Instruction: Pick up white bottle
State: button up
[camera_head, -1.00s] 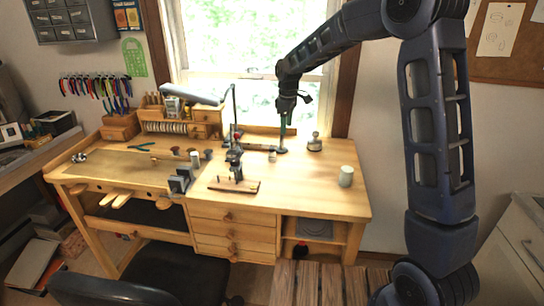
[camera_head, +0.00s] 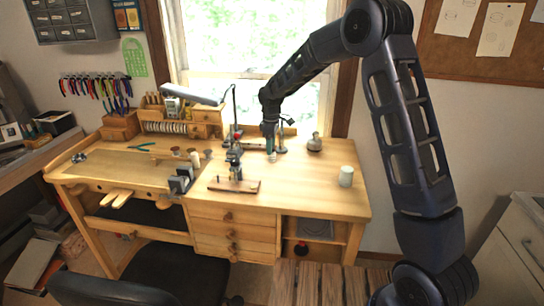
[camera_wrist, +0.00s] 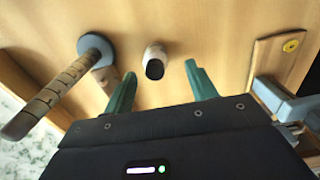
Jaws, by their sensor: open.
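The white bottle (camera_wrist: 156,53) shows in the wrist view as a small pale cylinder with a dark round top facing the camera. It stands on the wooden bench top (camera_head: 310,195). My gripper (camera_wrist: 160,70) is open, with green fingers to the left and right of the bottle in that picture. The bottle lies in line with the gap, and I see no contact. In the head view my gripper (camera_head: 270,151) points down over the back middle of the bench and largely hides the bottle there.
In the wrist view a wrapped rod (camera_wrist: 55,95) with a grey disc is close on the left. A wooden board (camera_wrist: 283,50) and a grey metal part are on the right.

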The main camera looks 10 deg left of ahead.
jog(key=f, duration=0.5)
jog(key=shift+w+d, duration=0.1)
jog(key=shift+w, duration=0.15)
jog(key=shift+c, duration=0.5)
jog(key=shift+r, duration=0.1)
jog(key=c, duration=1)
